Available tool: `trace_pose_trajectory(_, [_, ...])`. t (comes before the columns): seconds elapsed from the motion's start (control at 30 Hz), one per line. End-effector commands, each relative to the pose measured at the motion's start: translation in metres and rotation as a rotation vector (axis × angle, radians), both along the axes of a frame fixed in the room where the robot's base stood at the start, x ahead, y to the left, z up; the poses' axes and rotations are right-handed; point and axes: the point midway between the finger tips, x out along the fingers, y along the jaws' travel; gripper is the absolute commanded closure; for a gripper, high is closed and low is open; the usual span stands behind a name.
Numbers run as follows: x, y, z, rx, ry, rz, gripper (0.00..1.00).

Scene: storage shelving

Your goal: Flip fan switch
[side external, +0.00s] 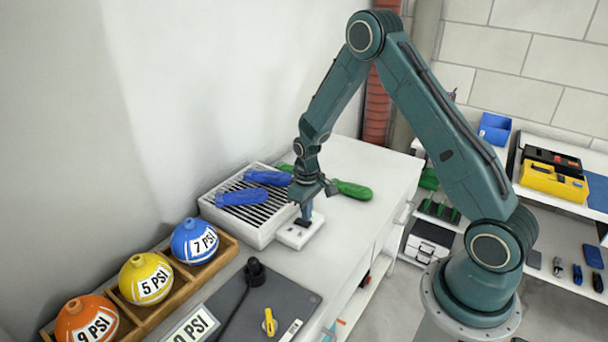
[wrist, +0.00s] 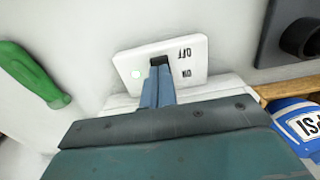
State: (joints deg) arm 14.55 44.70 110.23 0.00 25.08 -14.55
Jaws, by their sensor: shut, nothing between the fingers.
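The fan switch is a white plate (side external: 300,233) with a dark rocker, lying on the white bench in front of the vented white box. My gripper (side external: 305,220) points down over the switch. Its shut fingers (wrist: 160,68) are at the dark rocker and partly hide it. I cannot tell whether they touch it or which way the rocker is set.
The vented white box (side external: 262,238) carries blue-handled tools (side external: 242,196) behind the switch. A green handle (side external: 353,190) lies to the right. Labelled balls, such as the blue one (side external: 193,241), sit in a wooden rack at left. A dark panel (side external: 290,296) lies in front.

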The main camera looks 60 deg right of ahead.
Motion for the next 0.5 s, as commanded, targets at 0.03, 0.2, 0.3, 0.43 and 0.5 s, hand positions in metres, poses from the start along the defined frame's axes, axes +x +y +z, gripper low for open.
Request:
trace_pose_trajectory(0.03, [0.0001,0.0,-0.0007,0.0,0.0,0.0,1.0])
trace_pose_trajectory(0.2, [0.0001,0.0,-0.0025,0.0,0.0,0.0,1.0])
trace_pose_trajectory(0.3, [0.0002,-0.0001,-0.0035,0.0,0.0,0.0,1.0])
trace_pose_trajectory(0.43, [0.0002,0.0,-0.0048,0.0,0.0,0.0,1.0])
trace_pose_trajectory(0.5, [0.0002,-0.0001,-0.0055,0.0,0.0,0.0,1.0])
